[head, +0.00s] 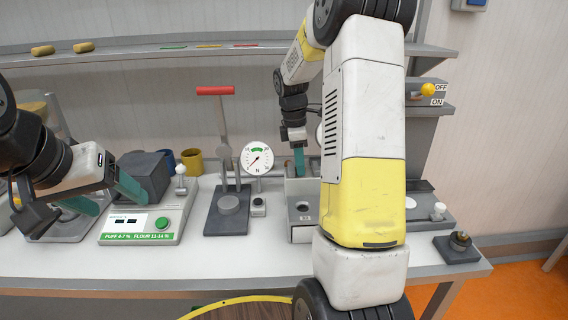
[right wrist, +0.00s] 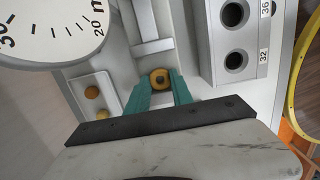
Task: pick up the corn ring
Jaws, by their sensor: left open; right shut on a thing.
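The corn ring (right wrist: 161,78) is small and yellow with a dark centre. In the right wrist view it sits between the teal fingertips of my right gripper (right wrist: 160,82), which is shut on it. In the head view my right gripper (head: 299,161) points down behind the grey block with holes (head: 302,232), and the ring is hidden there. I cannot tell whether the ring touches the surface below. My left gripper (head: 107,196) is open and empty, its teal fingers apart over the left side of the bench near the scale.
A moisture scale (head: 150,222), a red-handled press (head: 228,212) and a dial gauge (head: 257,157) stand left of the block. Two yellowish pieces (head: 83,47) lie on the upper shelf. A small dark fixture (head: 458,248) is at the right edge. The bench front is clear.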

